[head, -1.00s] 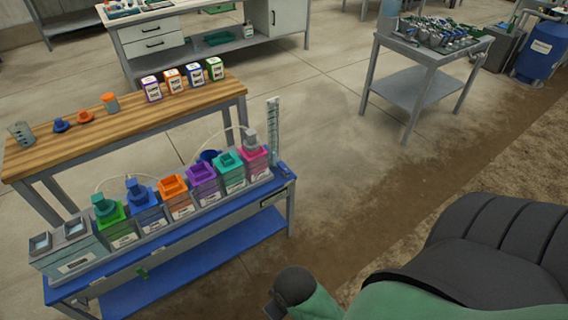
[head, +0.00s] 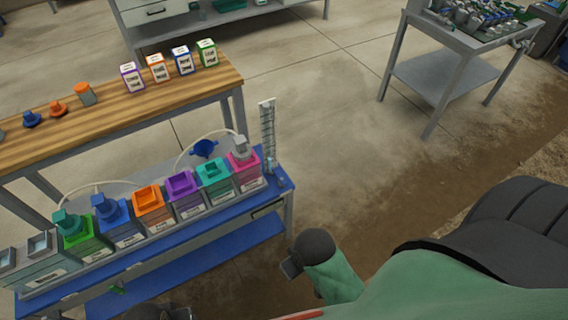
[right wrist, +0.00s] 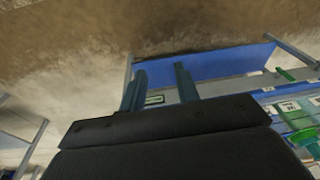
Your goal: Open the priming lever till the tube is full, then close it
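A clear upright tube with graduation marks (head: 268,135) stands at the right end of the blue dosing skid (head: 215,218). I see no liquid level in it at this size. A small fitting (head: 276,174) sits at its foot, too small to tell whether it is the priming lever. A green handle-like part (head: 118,288) is low on the skid's front; a green bar also shows in the right wrist view (right wrist: 285,75). My right gripper (right wrist: 160,88) is open and empty, its fingers apart before the skid.
Several coloured tanks (head: 182,193) line the skid, with white hoses and a blue funnel-like part (head: 204,148) behind. A wooden bench (head: 150,105) stands behind, bearing labelled boxes. A grey table (head: 440,75) stands back right. Floor right of the skid is clear.

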